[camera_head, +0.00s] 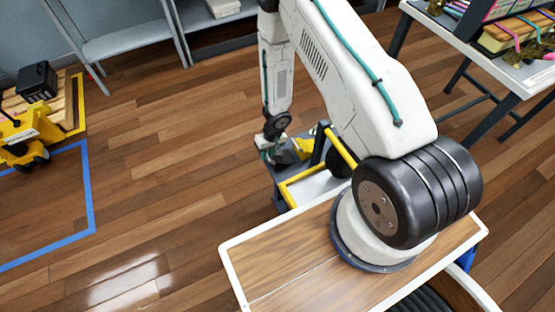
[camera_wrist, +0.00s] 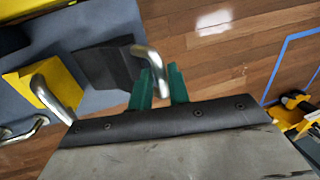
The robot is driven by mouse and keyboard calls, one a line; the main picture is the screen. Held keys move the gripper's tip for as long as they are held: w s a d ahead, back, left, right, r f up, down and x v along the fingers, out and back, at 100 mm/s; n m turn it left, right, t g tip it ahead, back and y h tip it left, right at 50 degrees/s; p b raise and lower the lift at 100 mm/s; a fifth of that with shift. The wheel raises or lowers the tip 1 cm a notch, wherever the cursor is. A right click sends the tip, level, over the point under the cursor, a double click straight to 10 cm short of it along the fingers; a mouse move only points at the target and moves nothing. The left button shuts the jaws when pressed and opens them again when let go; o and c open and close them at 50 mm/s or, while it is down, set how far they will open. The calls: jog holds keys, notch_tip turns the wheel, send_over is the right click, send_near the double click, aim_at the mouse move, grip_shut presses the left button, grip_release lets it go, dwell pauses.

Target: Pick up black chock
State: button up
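The black chock (camera_wrist: 104,68) is a dark wedge with a bent metal handle, lying on a grey-blue surface in the wrist view. My gripper (camera_wrist: 161,75) has two green fingers, one on each side of the end of that handle. The fingers stand apart and I see no clear grip on the handle. In the head view my gripper (camera_head: 272,148) is low over a cart beyond my base, and the black chock is small and partly hidden there. A yellow chock (camera_wrist: 38,72) with its own metal handle lies beside the black one.
The cart (camera_head: 318,188) has yellow rails. A yellow wheeled machine (camera_head: 28,138) stands at the left by blue floor tape (camera_head: 88,190). A table (camera_head: 500,85) with goods stands at the upper right. The wood floor between is clear.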

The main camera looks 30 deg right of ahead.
jog(key=shift+x, duration=1.6)
grip_shut()
jog(key=shift+r, duration=0.1)
